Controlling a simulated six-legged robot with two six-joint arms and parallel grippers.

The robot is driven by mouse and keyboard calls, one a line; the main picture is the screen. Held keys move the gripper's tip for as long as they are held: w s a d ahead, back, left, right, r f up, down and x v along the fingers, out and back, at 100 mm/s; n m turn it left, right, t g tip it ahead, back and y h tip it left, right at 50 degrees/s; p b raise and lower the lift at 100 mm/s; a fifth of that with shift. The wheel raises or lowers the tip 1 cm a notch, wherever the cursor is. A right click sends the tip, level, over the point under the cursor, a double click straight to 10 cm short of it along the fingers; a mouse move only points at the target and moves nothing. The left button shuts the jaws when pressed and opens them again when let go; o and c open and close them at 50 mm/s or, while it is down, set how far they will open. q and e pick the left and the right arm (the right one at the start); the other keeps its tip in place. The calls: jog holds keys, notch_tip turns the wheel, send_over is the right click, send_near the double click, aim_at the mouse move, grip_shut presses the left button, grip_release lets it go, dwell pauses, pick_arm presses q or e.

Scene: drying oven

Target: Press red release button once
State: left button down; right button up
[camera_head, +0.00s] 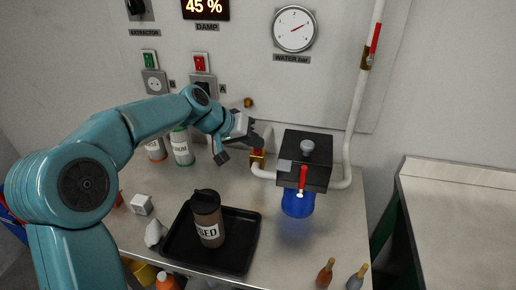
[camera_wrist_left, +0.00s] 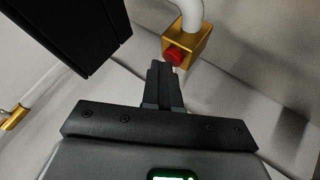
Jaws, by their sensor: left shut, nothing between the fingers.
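The red release button (camera_wrist_left: 174,56) sits on the face of a brass block (camera_wrist_left: 192,44) at the end of a white pipe in the left wrist view. In the head view the brass block (camera_head: 257,162) is beside the black-topped unit, and the button is hard to make out there. My left gripper (camera_wrist_left: 162,66) is shut and empty. Its fingertips are very close to the button; I cannot tell whether they touch. In the head view my left gripper (camera_head: 257,144) reaches in from the left, just above the brass block. My right gripper is in neither view.
A black-topped filter unit (camera_head: 316,146) with a blue bowl (camera_head: 297,204) and a red lever (camera_head: 303,180) stands right of the gripper. A black tray (camera_head: 238,262) holds a brown lidded cup (camera_head: 207,213). A white pipe (camera_head: 357,105) climbs the wall. Two small bottles stand at the front right.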

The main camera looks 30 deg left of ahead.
aim_at(254, 153)
pick_arm(q)
jog(key=shift+r+p, duration=0.65)
jog(key=shift+r, duration=0.25)
notch_tip(254, 153, up, 5)
jog(key=p, duration=0.4)
jog(key=shift+s+f, duration=0.1)
dwell(0.7)
